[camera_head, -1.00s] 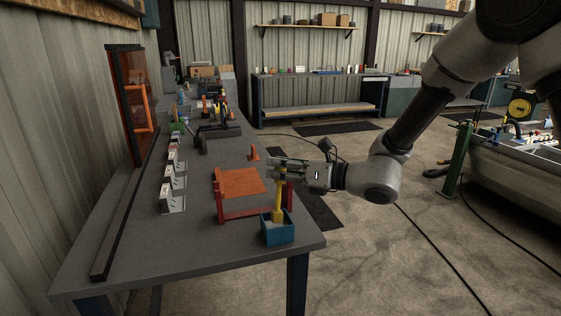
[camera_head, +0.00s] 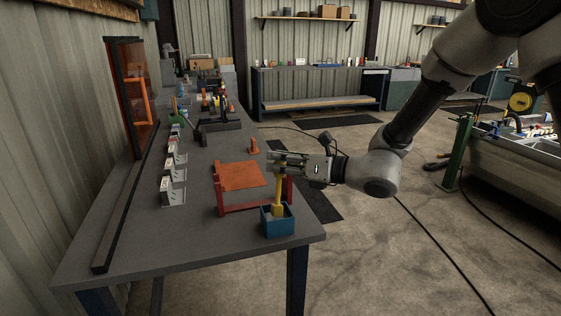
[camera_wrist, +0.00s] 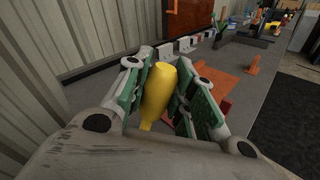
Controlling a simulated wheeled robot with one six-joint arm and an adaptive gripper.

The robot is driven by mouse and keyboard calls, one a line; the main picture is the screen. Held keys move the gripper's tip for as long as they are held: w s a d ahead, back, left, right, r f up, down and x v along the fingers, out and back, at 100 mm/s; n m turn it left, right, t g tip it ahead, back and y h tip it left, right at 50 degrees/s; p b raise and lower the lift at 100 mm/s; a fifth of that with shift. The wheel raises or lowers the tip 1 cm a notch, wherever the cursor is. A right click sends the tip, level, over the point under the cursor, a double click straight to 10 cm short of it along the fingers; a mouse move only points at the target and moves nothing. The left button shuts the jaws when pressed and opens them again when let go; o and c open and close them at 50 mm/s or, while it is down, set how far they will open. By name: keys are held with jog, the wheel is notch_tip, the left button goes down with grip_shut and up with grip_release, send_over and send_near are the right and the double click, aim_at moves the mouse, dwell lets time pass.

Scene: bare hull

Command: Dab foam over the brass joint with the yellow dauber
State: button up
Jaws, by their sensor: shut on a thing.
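The yellow dauber (camera_head: 279,194) stands upright with its lower end inside a small blue open box (camera_head: 279,225) at the bench's near right corner. My gripper (camera_head: 280,163) reaches in level from the right and is shut on the upper part of the dauber. In the wrist view the dauber's thick yellow handle (camera_wrist: 158,90) sits between the green-padded fingers (camera_wrist: 160,100). The dauber's lower tip is hidden in the box. I cannot pick out the brass joint or any foam in either view.
A red frame with an orange panel (camera_head: 238,176) stands just left of the box. A small orange piece (camera_head: 253,147) is beyond it. White brackets (camera_head: 173,187) line the bench's left side, beside a dark rail. The bench front (camera_head: 170,235) is clear. A grey hull (camera_head: 515,180) lies at right.

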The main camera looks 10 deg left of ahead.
jog(key=shift+f, duration=0.45)
dwell(1.1)
jog(key=shift+r, duration=3.55)
